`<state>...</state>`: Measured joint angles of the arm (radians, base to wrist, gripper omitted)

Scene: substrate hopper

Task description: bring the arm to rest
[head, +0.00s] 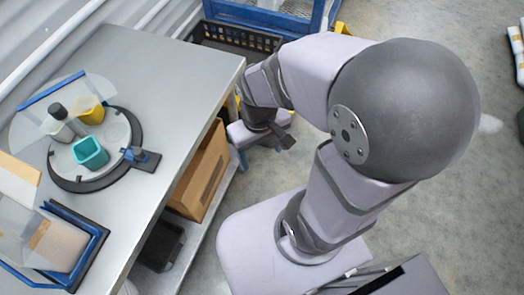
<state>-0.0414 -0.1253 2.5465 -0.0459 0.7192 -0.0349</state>
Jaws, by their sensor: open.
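My arm is folded to the right of the metal table (157,80), past its right edge. My gripper (285,137) is at the end of the bent forearm, over the floor side and clear of the tabletop. It is small and dark in the head view, and its jaws are open. I see nothing held in it, though part of it is hidden by the wrist.
On the table is a round turntable (66,181) with teal (90,153), yellow (90,110) and grey (58,128) cups. A blue-framed hopper (98,243) stands at front left. A cardboard box (198,180) sits on the lower shelf. A black crate (235,38) is behind.

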